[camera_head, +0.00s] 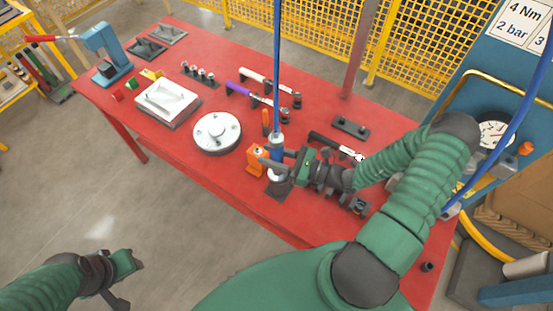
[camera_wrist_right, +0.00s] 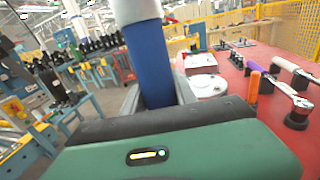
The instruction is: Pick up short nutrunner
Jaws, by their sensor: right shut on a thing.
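The short nutrunner (camera_head: 277,148) is an upright blue, grey-ended tool at the lower end of a blue hose, at the front edge of the red table. An orange block (camera_head: 256,160) with a dark base stands beside it. My right gripper (camera_head: 283,160) is shut on the nutrunner from the right. In the right wrist view the blue body (camera_wrist_right: 155,62) stands between my fingers, its lower end hidden by the gripper. My left gripper (camera_head: 122,275) hangs empty over the floor at bottom left, away from the table; its opening is unclear.
The red table (camera_head: 240,188) holds a round white disc (camera_head: 216,131), a white tray (camera_head: 167,101), a purple-handled wrench (camera_head: 250,94) and a black-handled wrench (camera_head: 335,146). A blue gauge panel (camera_head: 490,75) stands at right. A yellow fence (camera_head: 330,35) runs behind.

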